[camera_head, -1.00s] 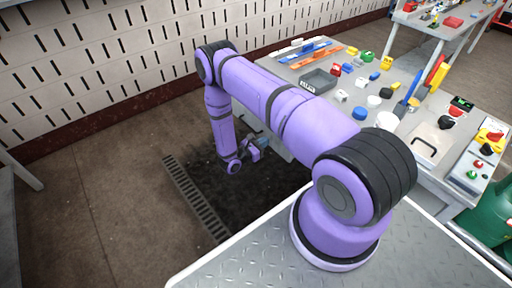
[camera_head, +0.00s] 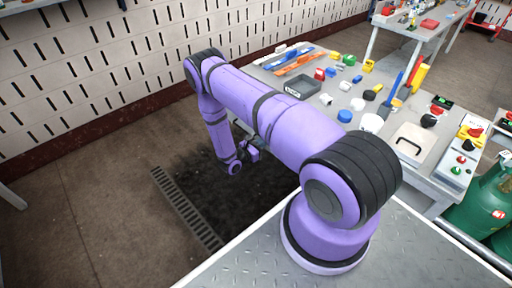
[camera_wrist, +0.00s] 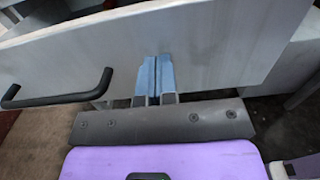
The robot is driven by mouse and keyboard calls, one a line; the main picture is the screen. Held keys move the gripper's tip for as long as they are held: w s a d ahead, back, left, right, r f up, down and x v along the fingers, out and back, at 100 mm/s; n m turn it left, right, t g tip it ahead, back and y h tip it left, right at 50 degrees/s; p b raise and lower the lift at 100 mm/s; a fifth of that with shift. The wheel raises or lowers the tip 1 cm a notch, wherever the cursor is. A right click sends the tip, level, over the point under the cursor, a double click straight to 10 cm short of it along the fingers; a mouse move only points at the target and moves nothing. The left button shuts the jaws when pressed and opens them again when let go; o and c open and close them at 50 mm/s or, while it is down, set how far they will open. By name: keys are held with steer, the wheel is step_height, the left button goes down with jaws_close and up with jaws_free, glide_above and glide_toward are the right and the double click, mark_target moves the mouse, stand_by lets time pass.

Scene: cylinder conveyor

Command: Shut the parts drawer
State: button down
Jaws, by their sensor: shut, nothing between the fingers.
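The parts drawer's pale grey front (camera_wrist: 215,60) fills much of the wrist view, set at a slant. Its black bar handle (camera_wrist: 58,98) is at the left of that view. My gripper (camera_wrist: 154,60) is shut and empty, its blue fingertips in front of the panel, to the right of the handle. The tips look at or very near the surface; I cannot tell if they touch. In the head view my purple arm reaches down beside the workbench (camera_head: 405,167) and hides most of the drawer and the fingers.
The bench top carries a grey tray (camera_head: 302,87), a blue cylinder (camera_head: 344,116), a white cup (camera_head: 372,123) and several small coloured parts. Green gas bottles (camera_head: 485,207) stand at the right. A floor grate (camera_head: 187,208) lies left of the arm. The floor further left is clear.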

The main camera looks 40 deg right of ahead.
steer(key=d, duration=2.3)
steer(key=shift+w+d, duration=0.15)
steer(key=shift+w, duration=0.25)
steer(key=shift+d+r, duration=0.1)
steer(key=shift+d, duration=0.45)
steer(key=shift+d+r, duration=0.1)
steer(key=shift+w+a, duration=0.1)
steer(key=shift+a, duration=0.3)
steer(key=a, duration=1.4)
steer(key=shift+s+f, duration=0.2)
steer(key=shift+s, duration=0.1)
